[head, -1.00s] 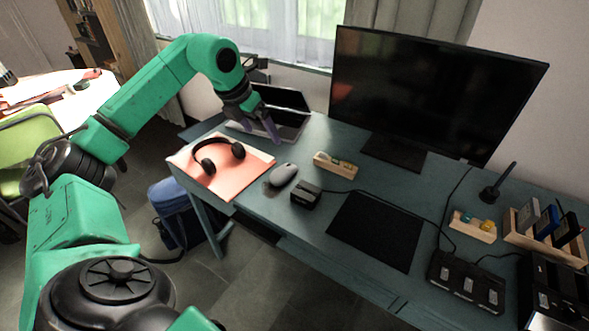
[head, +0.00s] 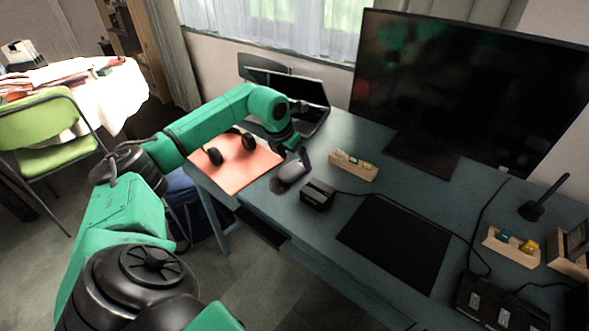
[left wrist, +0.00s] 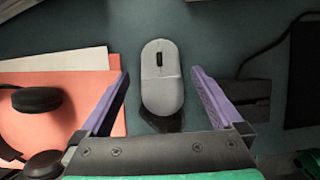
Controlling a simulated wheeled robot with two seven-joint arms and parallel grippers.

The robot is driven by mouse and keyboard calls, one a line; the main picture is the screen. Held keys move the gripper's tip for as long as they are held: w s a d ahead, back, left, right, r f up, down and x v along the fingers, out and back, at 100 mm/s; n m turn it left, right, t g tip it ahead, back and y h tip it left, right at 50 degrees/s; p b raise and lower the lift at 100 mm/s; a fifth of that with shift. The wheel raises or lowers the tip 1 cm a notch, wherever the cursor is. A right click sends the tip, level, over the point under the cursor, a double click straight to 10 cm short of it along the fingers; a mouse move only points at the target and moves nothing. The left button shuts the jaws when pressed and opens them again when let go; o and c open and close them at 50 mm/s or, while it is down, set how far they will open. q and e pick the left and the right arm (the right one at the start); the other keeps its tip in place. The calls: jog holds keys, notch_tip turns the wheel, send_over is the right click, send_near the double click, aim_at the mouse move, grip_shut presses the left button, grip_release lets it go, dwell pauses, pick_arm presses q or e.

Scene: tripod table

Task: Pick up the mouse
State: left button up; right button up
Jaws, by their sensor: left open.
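The grey mouse (head: 291,171) lies on the blue-grey desk, just right of the orange folder. In the left wrist view the mouse (left wrist: 162,78) shows in full, with its dark scroll wheel at the far end. My left gripper (head: 300,158) is over the mouse and hides part of it in the head view. In the left wrist view its two purple fingers (left wrist: 160,88) are spread open, one on each side of the mouse's near half, with gaps between. How high the fingertips are above the desk is hard to tell. My right gripper is not in view.
The orange folder (head: 240,178) with black headphones (head: 216,156) is left of the mouse. A small black box (head: 317,193) stands close on its right. A wooden tray (head: 353,166), black mat (head: 396,240), monitor (head: 460,85) and laptop (head: 290,88) are farther off.

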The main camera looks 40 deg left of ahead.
aim_at(296, 163)
pick_arm(q)
jog(key=x, duration=0.3)
jog(key=shift+s, duration=0.1)
jog(key=c, duration=1.4)
jog(key=shift+r, duration=0.1)
